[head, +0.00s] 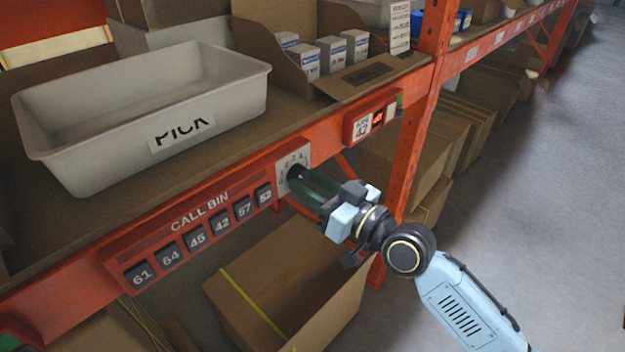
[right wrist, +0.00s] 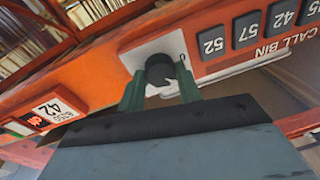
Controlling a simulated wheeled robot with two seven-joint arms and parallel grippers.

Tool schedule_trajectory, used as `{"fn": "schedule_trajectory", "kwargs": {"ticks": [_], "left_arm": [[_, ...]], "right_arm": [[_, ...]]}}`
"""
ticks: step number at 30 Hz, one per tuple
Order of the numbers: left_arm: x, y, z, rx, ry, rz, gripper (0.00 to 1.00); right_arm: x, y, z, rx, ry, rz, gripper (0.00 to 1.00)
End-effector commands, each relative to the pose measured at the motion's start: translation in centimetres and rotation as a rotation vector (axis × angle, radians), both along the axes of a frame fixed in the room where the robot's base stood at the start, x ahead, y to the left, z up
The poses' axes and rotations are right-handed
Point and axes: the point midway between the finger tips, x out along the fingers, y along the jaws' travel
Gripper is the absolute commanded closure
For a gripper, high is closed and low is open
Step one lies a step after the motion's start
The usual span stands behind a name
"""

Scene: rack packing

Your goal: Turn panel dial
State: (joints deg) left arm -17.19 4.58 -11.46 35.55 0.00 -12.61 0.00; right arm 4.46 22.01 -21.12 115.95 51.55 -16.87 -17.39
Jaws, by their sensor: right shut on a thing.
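The panel dial is a black round knob with a white pointer mark on a pale numbered plate (head: 303,157). It sits on the orange rack beam, just right of the CALL BIN buttons. My right gripper (head: 299,184) has its green fingers at the dial and hides part of it. In the right wrist view the dial (right wrist: 159,70) is between the two green fingertips, and the gripper is shut on it. The plate (right wrist: 135,55) shows around the fingers there. My left gripper is not in view.
The CALL BIN panel (head: 190,262) has several numbered buttons. A white PICK tote (head: 220,92) stands on the shelf above. An open cardboard box (head: 250,305) lies below. An orange upright (head: 410,150) stands right of my gripper.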

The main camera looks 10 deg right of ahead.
Motion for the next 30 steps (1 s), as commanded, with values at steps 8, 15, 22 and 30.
{"fn": "schedule_trajectory", "kwargs": {"ticks": [8,15,22,30], "left_arm": [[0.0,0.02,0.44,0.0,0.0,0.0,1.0],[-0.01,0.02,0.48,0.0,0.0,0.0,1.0],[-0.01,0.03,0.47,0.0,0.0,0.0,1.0],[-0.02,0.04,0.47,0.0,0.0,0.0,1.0]], "right_arm": [[-0.01,0.03,0.09,0.077,0.05,-0.001,0.89],[0.0,0.04,0.08,0.094,0.059,0.0,0.89],[-0.01,0.03,0.09,0.094,0.059,0.0,0.89],[-0.01,0.03,0.07,0.093,0.059,0.0,0.44]]}}
